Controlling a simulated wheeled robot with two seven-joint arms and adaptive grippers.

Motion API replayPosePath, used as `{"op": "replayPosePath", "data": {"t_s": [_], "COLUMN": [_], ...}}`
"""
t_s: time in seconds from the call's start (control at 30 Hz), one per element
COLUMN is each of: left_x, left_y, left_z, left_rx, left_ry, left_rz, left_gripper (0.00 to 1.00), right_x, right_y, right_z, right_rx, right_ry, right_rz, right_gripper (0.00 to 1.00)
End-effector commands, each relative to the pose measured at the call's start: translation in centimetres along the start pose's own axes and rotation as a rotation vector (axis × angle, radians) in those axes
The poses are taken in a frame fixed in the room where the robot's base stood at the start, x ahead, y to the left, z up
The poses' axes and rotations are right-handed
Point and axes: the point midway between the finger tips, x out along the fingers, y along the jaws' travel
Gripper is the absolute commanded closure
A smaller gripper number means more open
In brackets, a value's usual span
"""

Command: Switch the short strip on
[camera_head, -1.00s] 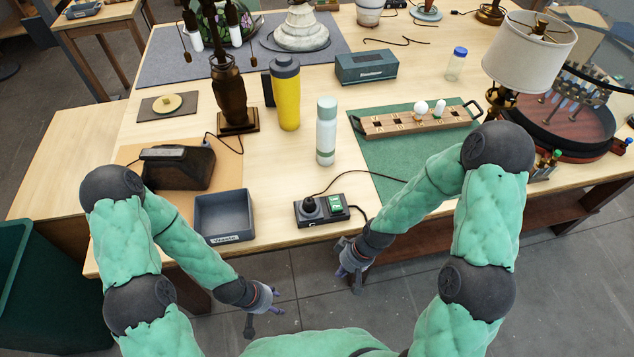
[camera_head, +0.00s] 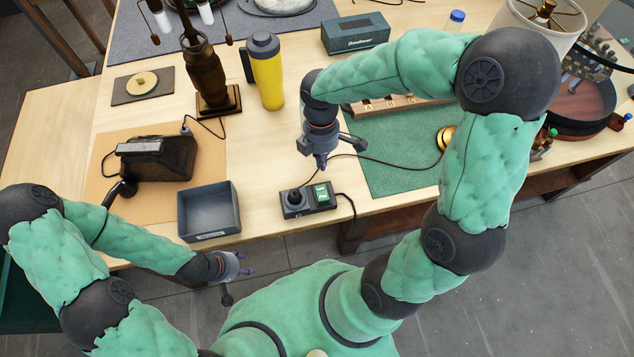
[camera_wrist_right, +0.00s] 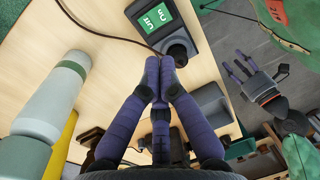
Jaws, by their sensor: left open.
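The short strip (camera_head: 294,210) is a small black box at the table's front edge, with a green lit-looking switch (camera_head: 322,195) on its right and a black plug (camera_head: 296,196) on its left. It also shows at the top of the right wrist view (camera_wrist_right: 186,13). My right gripper (camera_head: 321,162) points down above and behind the strip. In its wrist view its fingertips (camera_wrist_right: 159,66) are together with nothing between them, near the plug and apart from the switch. My left gripper (camera_head: 243,266) is open and empty in front of the table edge.
A grey tray (camera_head: 208,236) stands left of the strip. A white-green bottle (camera_wrist_right: 49,112) is close to my right gripper, hidden in the head view. A yellow tumbler (camera_head: 267,75) stands farther back. A cord (camera_head: 362,157) runs behind the strip to the green mat (camera_head: 395,176).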

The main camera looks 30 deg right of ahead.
Motion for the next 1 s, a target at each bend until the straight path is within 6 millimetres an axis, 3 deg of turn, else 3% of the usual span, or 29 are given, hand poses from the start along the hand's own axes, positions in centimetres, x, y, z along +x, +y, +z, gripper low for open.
{"op": "replayPosePath", "data": {"t_s": [0.27,0.43,1.0], "left_x": [0.0,0.3,2.6], "left_y": [0.0,-0.1,-0.9], "left_z": [0.0,0.0,-0.1], "left_rx": [0.0,0.0,0.0], "left_ry": [0.0,0.0,0.0], "left_rz": [0.0,0.0,0.0], "left_gripper": [0.51,0.51,0.51], "right_x": [0.1,1.3,11.4], "right_y": [0.0,0.0,-0.1], "right_z": [0.0,0.0,-0.1], "right_rx": [0.001,0.001,0.001], "right_ry": [0.001,0.001,0.001], "right_rz": [0.0,-0.002,-0.003], "right_gripper": [1.0,1.0,1.0]}}
